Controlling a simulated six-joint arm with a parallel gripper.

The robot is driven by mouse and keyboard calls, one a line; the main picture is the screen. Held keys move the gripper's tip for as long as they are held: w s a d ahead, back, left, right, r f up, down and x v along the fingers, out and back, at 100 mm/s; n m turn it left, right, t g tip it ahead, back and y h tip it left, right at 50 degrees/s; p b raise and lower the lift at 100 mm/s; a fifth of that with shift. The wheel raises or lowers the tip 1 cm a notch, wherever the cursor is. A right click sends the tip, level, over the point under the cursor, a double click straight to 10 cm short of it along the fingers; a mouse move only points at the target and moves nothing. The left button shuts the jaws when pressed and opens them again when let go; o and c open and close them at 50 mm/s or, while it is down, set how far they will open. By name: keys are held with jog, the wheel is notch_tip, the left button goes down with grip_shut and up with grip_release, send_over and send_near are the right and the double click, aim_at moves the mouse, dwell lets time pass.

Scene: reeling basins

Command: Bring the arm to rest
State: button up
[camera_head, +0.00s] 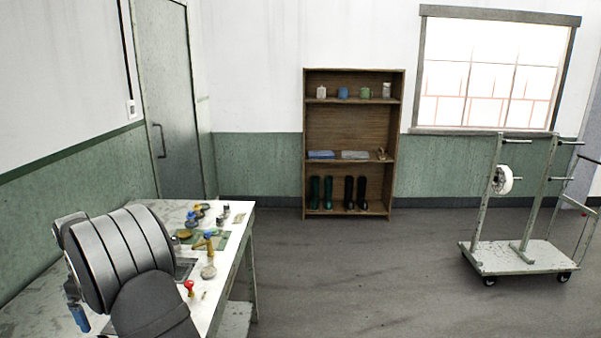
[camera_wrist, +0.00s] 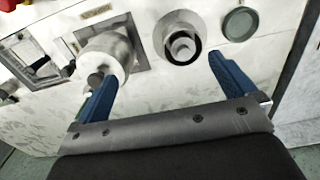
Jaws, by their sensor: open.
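My gripper (camera_wrist: 163,68) is open, with its two blue fingers spread wide apart and nothing held between them. In the wrist view the fingers point toward a white panel (camera_wrist: 165,105) with metal fittings. The left finger shows beside a grey cylindrical fitting (camera_wrist: 105,57); I cannot tell whether they touch. A round socket-like fitting (camera_wrist: 181,47) lies in the view between the fingers. In the head view my grey arm hangs over the white bench (camera_head: 240,215) at the left, and one blue finger shows low at the left edge of the arm.
Several small coloured items, including a red-topped one (camera_head: 189,287), stand on the bench right of my arm. A wooden shelf (camera_head: 350,110) stands against the back wall. A wheeled trolley (camera_head: 515,258) stands at the right. The floor between is clear.

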jog(key=s+a, duration=0.1)
jog(key=s, duration=0.2)
jog(key=shift+s+a+f, duration=0.1)
jog(key=shift+a, duration=0.3)
notch_tip(320, 180, down, 10)
jog(key=shift+s+a+r, duration=0.1)
jog(key=shift+s+r, duration=0.05)
jog(key=shift+r, duration=1.15)
